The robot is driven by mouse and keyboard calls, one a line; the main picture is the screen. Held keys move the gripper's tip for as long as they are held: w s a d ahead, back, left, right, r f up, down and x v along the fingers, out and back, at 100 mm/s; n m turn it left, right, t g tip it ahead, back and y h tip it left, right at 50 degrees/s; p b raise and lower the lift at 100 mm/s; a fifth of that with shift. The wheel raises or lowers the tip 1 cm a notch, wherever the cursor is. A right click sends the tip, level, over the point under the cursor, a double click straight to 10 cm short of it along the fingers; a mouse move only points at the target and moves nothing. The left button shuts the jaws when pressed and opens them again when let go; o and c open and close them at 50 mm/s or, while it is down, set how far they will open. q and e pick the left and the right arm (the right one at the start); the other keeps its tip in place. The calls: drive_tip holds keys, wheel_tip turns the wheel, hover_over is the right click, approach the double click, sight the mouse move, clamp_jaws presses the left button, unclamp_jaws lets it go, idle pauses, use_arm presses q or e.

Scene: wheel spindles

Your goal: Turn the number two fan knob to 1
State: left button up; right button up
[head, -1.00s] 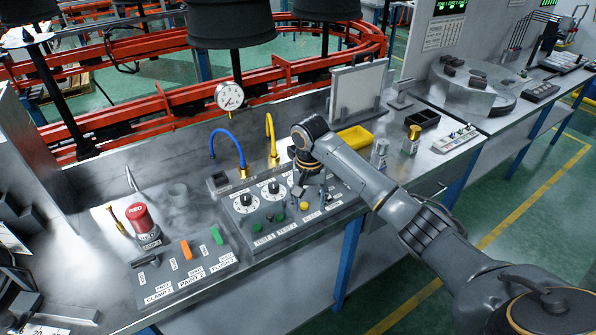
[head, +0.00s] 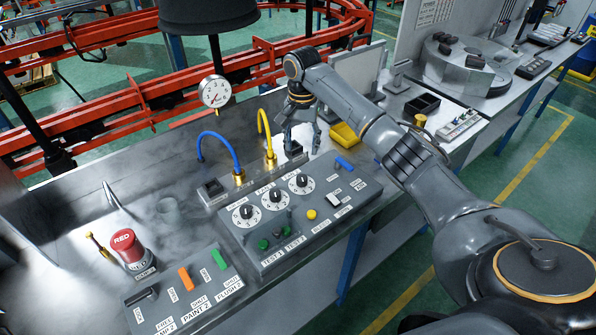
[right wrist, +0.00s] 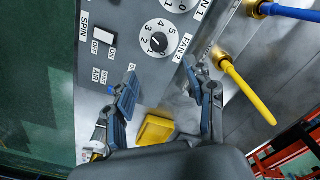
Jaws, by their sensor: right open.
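The grey control panel (head: 325,222) carries three black knobs on white dials. The FAN 2 knob (head: 301,181) is the rightmost in the head view. In the right wrist view the FAN 2 knob (right wrist: 158,42) sits beside its label, ahead of the fingers. Its dial has small numerals; I cannot read its setting surely. My right gripper (head: 300,143) is open and empty, above and behind the panel's far right end, apart from the knob. Its spread fingers also show in the right wrist view (right wrist: 160,78). My left gripper is not in view.
A yellow hose (head: 264,133) and a blue hose (head: 222,145) rise behind the panel, the yellow one close to my right gripper. A yellow tray (head: 345,136) lies beyond the gripper. A red button (head: 126,245) and a second switch panel (head: 185,292) stand to the left.

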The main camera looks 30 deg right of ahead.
drive_tip(key=p, duration=0.1)
hover_over(302, 178)
drive_tip(key=f, duration=0.5)
drive_tip(key=shift+s, duration=0.2)
drive_tip(key=f, duration=0.3)
drive_tip(key=shift+w+f, duration=0.2)
drive_tip(key=shift+f, duration=0.1)
wheel_tip(302, 178, down, 3)
drive_tip(key=shift+p, duration=0.35)
drive_tip(key=shift+f, duration=0.3)
drive_tip(key=shift+c, duration=1)
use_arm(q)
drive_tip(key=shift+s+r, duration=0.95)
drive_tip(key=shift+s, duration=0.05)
use_arm(e)
clamp_jaws()
